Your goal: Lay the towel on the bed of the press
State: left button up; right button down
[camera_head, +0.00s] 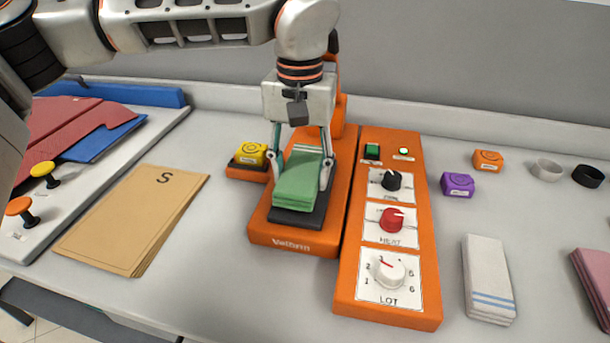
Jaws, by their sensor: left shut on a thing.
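A folded green towel (300,182) with white stripes at its far end is over the dark bed (297,217) of the orange press (290,239). My left gripper (301,186) reaches down from above, with one finger on each side of the towel, and is shut on it. The towel's near end looks to be on or just above the bed; I cannot tell whether it rests there. The gripper hides the far part of the press. My right gripper is not in view.
An orange control panel (387,316) with knobs stands right of the press. A yellow block (251,154) sits on its left. A white towel (488,278) and pink towel (593,277) lie right. Brown envelopes (135,215) lie left, beside a board (100,165).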

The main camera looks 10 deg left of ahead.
aim_at(305, 162)
pick_arm(q)
jog(key=shift+w, duration=1.45)
notch_tip(305, 162, down, 3)
jog(key=shift+r+b, duration=0.1)
jog(key=shift+b, duration=0.35)
jog(key=shift+f, duration=0.4)
jog(key=o, duration=1.2)
jog(key=shift+f, duration=0.1)
